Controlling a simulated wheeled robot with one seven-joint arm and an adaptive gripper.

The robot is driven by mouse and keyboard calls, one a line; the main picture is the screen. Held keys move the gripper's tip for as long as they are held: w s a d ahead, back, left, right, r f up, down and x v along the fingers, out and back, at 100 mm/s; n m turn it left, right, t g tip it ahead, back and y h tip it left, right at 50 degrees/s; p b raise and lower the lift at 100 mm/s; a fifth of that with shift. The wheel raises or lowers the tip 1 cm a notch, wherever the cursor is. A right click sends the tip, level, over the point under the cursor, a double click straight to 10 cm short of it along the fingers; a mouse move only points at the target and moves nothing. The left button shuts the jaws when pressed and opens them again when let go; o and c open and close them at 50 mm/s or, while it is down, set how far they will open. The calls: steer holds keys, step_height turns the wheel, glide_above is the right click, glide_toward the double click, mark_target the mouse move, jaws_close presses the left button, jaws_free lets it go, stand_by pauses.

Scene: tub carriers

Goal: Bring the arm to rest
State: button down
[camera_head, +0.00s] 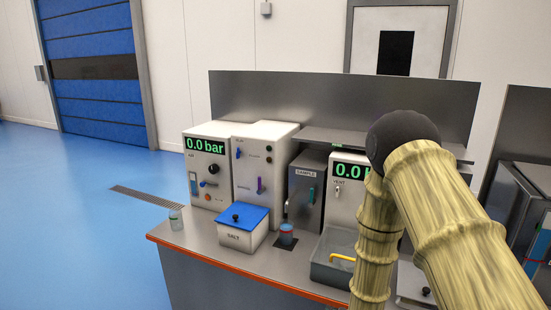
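My arm shows at the right of the head view, covered in a yellow, bamboo-like pattern. One link rises from the lower right to a dark rounded joint. The other link runs down from that joint and leaves the picture at the bottom edge. My gripper is out of the frame, so its fingers and anything in them are hidden. The arm stands in front of the right part of a grey workbench (192,254) with an orange front edge, and covers part of a box with a green 0.0 display (346,171).
A white 0.0 bar box (206,172) stands left. Blue floor (75,210) is open.

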steer(key=s+d+f+m+g+b, duration=0.2)
steer(key=s+f+m+g, duration=0.1)
steer(key=s+f, duration=0.85)
steer(key=s+d+f+m+g+b, duration=0.1)
steer(key=s+f+m+g, duration=0.1)
steer(key=s, duration=0.8)
steer(key=s+f+m+g+b, duration=0.1)
steer(key=s+f+m+g, duration=0.2)
steer(key=s, duration=0.7)
steer(key=s+d+f+m+g+b, duration=0.1)
steer(key=s+f+m+g, duration=0.2)
steer(key=s, duration=0.7)
step_height(320, 180, down, 2)
steer(key=shift+d+m+h+b, duration=0.3)
